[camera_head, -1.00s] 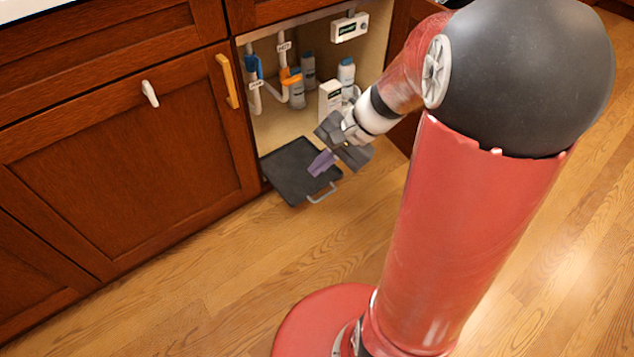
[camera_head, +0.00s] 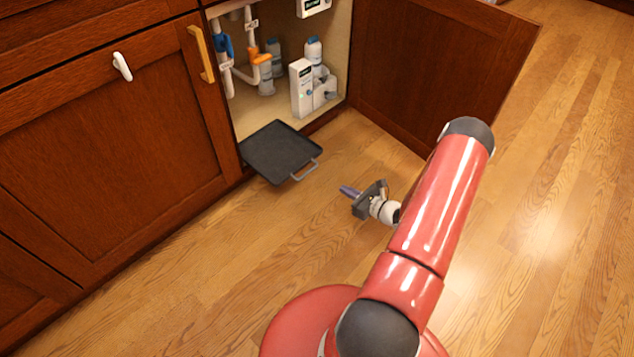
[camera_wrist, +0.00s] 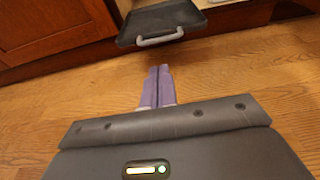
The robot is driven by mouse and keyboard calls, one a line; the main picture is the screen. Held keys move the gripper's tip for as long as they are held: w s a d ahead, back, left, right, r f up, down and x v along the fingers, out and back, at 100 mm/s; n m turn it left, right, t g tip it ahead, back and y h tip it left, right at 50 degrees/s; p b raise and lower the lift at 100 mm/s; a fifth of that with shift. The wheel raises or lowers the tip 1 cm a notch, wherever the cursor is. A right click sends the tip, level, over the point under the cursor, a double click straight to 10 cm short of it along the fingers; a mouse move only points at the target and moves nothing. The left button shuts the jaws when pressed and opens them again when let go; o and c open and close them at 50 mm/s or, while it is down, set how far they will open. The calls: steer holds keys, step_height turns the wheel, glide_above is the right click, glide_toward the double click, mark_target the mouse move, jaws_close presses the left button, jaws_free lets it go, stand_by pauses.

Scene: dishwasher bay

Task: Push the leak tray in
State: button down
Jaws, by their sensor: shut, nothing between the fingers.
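The leak tray (camera_head: 279,150) is a dark, flat tray with a low rim and a grey handle (camera_head: 305,171) on its front edge. It sticks out of the open cabinet, over the floor. My gripper (camera_head: 346,190) is in front of the tray and to its right in the head view, apart from it. In the wrist view, the tray (camera_wrist: 160,20) is at the top, with its handle (camera_wrist: 160,39) facing me. My purple fingers (camera_wrist: 157,72) are together, empty, and point toward the handle with a gap of floor between.
The open cabinet (camera_head: 262,112) holds pipes, bottles and a white box (camera_head: 301,88). Its door (camera_head: 430,70) stands wide open to the right. The wooden floor in front is clear.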

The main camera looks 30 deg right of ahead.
steer(key=b+x, duration=0.1)
steer(key=x, duration=1.3)
steer(key=shift+f, duration=0.1)
